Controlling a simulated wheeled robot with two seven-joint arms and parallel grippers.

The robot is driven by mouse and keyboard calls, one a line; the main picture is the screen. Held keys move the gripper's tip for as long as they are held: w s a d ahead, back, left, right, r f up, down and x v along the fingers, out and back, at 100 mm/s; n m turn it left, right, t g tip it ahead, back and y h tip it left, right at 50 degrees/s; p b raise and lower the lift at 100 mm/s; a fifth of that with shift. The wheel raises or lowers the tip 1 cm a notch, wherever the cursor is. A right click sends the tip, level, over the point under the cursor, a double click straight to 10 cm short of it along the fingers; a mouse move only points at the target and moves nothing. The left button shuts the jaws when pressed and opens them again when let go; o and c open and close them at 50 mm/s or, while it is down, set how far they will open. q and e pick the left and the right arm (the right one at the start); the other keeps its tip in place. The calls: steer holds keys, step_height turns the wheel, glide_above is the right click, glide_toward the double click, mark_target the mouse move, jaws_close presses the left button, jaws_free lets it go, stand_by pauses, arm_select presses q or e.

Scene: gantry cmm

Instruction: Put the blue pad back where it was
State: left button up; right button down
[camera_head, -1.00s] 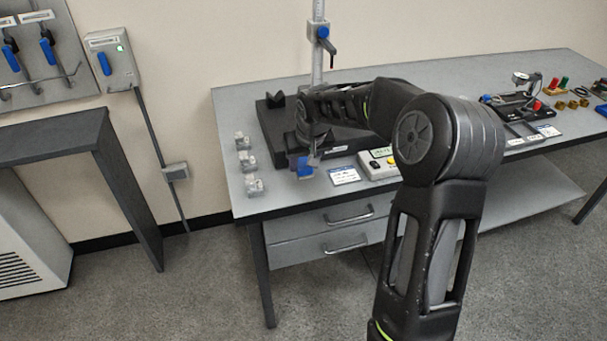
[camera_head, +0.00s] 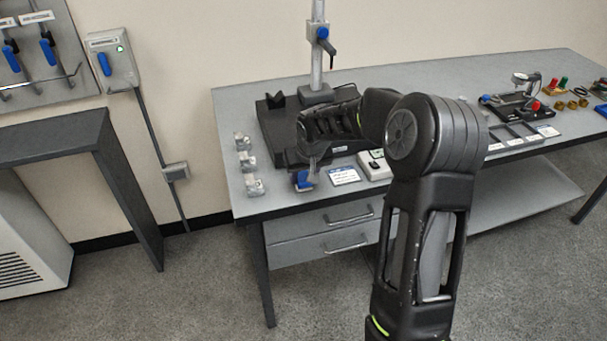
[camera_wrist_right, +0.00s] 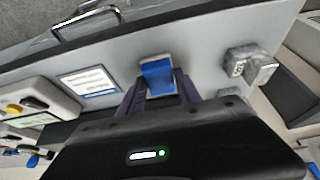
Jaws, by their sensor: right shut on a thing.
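The blue pad (camera_head: 304,180) is at the front left of the grey workbench (camera_head: 235,135), close to its front edge. My right gripper (camera_head: 309,173) is shut on it from above. In the right wrist view the blue pad (camera_wrist_right: 158,76) shows between the two fingertips (camera_wrist_right: 160,88), with a pale strip along its far edge. I cannot tell whether the pad touches the bench top. My left gripper is not in view.
Several small grey blocks (camera_head: 248,160) stand left of the pad. A white label card (camera_head: 343,176) and a box with buttons (camera_head: 374,165) lie to its right. A black plate with a post (camera_head: 273,124) stands behind. Drawers (camera_head: 325,233) hang below the front edge.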

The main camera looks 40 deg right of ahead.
steer(key=shift+f, duration=0.2)
steer(key=c, duration=0.8)
jaws_free()
steer(key=shift+r, duration=0.1)
steer(key=shift+c, duration=0.2)
steer(key=shift+r, duration=0.1)
steer(key=shift+r, duration=0.2)
steer(key=v, duration=1.1)
steer(key=shift+r+b, duration=0.35)
steer(key=shift+b, duration=0.05)
steer(key=shift+s+a, duration=0.1)
steer(key=shift+s, duration=0.05)
